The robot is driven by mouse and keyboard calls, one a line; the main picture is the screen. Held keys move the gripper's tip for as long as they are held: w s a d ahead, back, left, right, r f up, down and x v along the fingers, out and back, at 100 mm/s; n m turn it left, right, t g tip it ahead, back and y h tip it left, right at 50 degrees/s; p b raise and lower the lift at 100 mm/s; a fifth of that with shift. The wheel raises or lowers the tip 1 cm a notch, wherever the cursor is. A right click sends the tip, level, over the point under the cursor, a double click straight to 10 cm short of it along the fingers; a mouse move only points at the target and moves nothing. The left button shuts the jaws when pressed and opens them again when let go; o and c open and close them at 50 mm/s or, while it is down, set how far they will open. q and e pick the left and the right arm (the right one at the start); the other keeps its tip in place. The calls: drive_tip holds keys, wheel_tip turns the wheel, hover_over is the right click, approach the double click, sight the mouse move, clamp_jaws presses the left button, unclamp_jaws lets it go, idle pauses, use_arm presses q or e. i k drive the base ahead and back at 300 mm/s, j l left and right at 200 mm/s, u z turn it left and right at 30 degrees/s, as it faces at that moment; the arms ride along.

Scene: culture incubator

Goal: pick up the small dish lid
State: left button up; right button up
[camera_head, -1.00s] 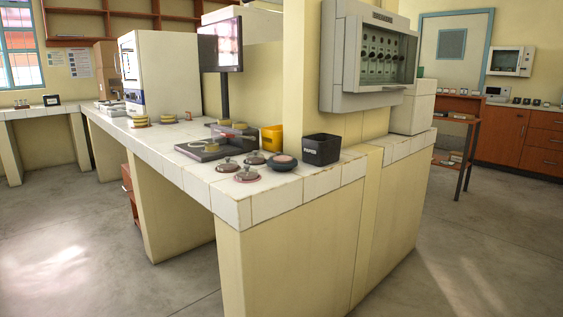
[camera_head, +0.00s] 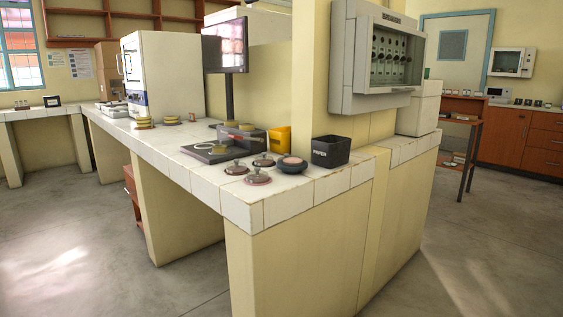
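Several small round dishes stand near the front corner of the white tiled bench (camera_head: 290,203). Three have knobbed, clear-looking lids: a front dish (camera_head: 257,177), a left dish (camera_head: 236,168) and a back dish (camera_head: 263,160). Beside them is a wider dark round dish with a pinkish top (camera_head: 292,164). I cannot tell which lid is the small dish lid. All the knobbed lids appear to rest on their dishes. Neither of my grippers is in view.
A black bin marked PAPER (camera_head: 330,151) and a yellow container (camera_head: 278,139) stand behind the dishes. A dark flat device (camera_head: 215,151) is to their left. A pillar and wall cabinet (camera_head: 378,58) rise behind. Floor (camera_head: 100,250) left of the bench is clear.

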sight(291, 160)
drive_tip(key=i+j, duration=0.15)
drive_tip(key=i, duration=0.3)
drive_tip(key=j+z, duration=0.25)
drive_tip(key=z, duration=0.15)
drive_tip(key=j+z, duration=0.55)
drive_tip(key=z, duration=0.2)
drive_tip(key=j+z, duration=0.1)
drive_tip(key=j, duration=0.25)
drive_tip(key=k+j+z, duration=0.1)
drive_tip(key=j, duration=0.3)
drive_tip(key=k+j+z, duration=0.1)
drive_tip(key=j, duration=0.25)
